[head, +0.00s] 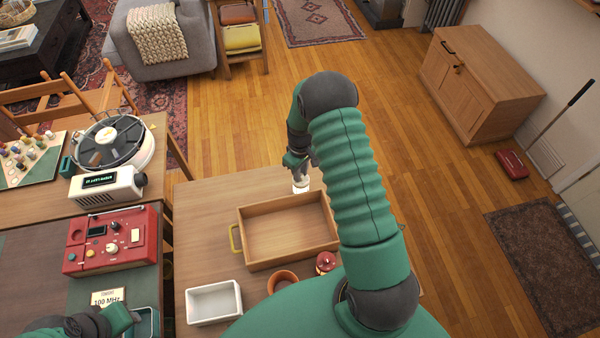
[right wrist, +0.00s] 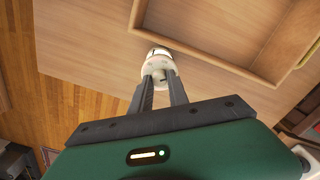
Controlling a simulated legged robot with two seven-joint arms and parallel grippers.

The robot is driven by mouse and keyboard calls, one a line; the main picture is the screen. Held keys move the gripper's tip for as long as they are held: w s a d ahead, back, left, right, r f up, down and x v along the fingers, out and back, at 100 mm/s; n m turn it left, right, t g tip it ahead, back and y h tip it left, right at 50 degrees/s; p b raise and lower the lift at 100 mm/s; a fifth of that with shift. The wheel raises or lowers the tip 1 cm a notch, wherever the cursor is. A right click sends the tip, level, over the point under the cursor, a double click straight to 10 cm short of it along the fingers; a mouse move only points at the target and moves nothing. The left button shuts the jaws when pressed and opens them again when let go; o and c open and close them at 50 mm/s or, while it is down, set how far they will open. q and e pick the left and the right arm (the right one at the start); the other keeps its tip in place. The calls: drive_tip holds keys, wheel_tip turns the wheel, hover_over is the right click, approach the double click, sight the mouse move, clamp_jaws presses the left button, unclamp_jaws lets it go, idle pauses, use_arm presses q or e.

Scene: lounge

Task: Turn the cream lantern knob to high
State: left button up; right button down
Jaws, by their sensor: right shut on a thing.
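The cream lantern (head: 300,186) is small and stands on the wooden table beyond the tray. In the right wrist view the lantern (right wrist: 157,52) shows its pale body, with a small knob (right wrist: 159,77) facing my gripper. My right gripper (head: 301,163) reaches down to it from above. In the right wrist view its two fingers (right wrist: 160,84) lie on either side of the knob and are shut on it. The knob's setting marks are too small to read. My left arm's end (head: 112,319) shows at the bottom left; its fingers cannot be made out.
A wooden tray (head: 243,226) with a yellow handle is close in front of the lantern. A white dish (head: 214,303), a terracotta pot (head: 284,278) and a small red item (head: 326,263) stand nearer. A red radio-like device (head: 112,241) sits on the left table.

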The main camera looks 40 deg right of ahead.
drive_tip(key=shift+m, duration=0.9)
drive_tip(key=c, duration=1.3)
unclamp_jaws()
drive_tip(key=shift+o, duration=0.2)
wheel_tip(320, 180, up, 17)
drive_tip(key=b, duration=0.1)
drive_tip(key=shift+f, duration=0.2)
